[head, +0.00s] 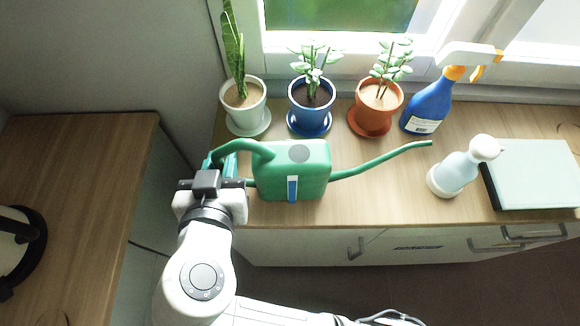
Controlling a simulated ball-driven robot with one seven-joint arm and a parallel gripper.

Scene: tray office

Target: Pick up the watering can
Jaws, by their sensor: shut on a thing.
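The green watering can (310,172) is in the head view on the wooden cabinet top, near its front left part. Its long spout points right and its curved handle is on the left. My gripper (228,168) is at the left of the can, shut on the handle. The fingertips are partly hidden by the gripper body and the handle. The can looks upright; I cannot tell whether its base touches the cabinet top.
White (245,105), blue (311,105) and terracotta (377,104) plant pots stand behind the can. A blue spray bottle (428,107), a pale pump bottle (458,174) and a pale green box (535,172) stand to the right. Another wooden surface (75,190) is at left.

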